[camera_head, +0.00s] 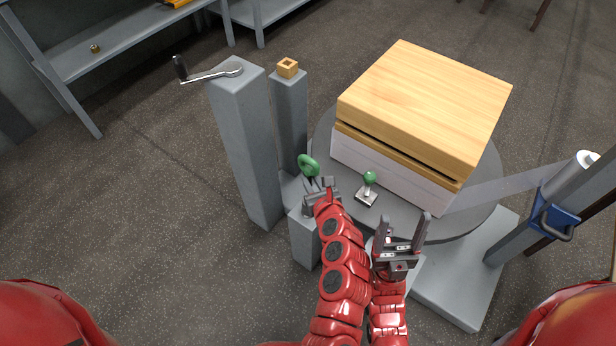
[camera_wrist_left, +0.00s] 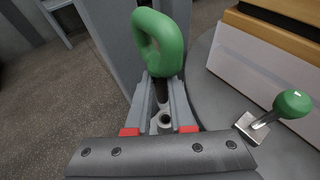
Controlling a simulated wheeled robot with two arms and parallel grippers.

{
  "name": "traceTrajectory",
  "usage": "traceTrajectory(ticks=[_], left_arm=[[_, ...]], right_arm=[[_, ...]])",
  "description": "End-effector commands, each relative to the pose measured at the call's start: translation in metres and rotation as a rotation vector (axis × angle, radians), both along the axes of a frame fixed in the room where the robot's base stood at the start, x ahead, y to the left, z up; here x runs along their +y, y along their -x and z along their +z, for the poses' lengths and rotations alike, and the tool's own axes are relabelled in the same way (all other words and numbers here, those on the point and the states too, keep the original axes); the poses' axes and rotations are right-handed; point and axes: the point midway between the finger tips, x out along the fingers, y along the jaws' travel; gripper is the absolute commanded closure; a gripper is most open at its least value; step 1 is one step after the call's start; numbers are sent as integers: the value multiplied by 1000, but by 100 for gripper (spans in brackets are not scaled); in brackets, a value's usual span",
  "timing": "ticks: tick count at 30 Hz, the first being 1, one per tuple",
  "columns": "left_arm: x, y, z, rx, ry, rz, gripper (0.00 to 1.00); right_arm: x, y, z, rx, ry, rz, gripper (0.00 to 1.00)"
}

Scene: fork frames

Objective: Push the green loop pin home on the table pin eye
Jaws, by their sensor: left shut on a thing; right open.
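The green loop pin (camera_head: 308,166) has a thick green loop on top, and my left gripper (camera_head: 320,187) is shut on it. In the left wrist view the green loop (camera_wrist_left: 166,40) stands just beyond the fingers, with its dark shank (camera_wrist_left: 161,90) between them. A small grey ring with a hole, likely the table pin eye (camera_wrist_left: 164,121), shows just below the shank. I cannot tell how deep the shank sits in it. My right gripper (camera_head: 403,228) is open and empty, to the right of the left arm.
A round grey turntable (camera_head: 486,190) carries a wood-topped white box (camera_head: 425,100). A green-knobbed lever (camera_head: 369,179) stands on it near the left gripper. A grey post with a crank (camera_head: 210,76) and a shorter post with a wooden square (camera_head: 287,68) stand behind left.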

Motion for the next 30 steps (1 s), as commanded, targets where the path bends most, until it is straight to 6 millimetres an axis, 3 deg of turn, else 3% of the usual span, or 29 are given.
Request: traceTrajectory(ticks=[8, 22, 30], left_arm=[[1, 0, -3, 1, 3, 2, 100], [1, 0, -49, 1, 0, 2, 100], [1, 0, -58, 0, -1, 2, 100]], right_arm=[[0, 0, -8, 0, 0, 0, 31], [0, 0, -55, 0, 0, 0, 31], [0, 0, -65, 0, 0, 0, 31]])
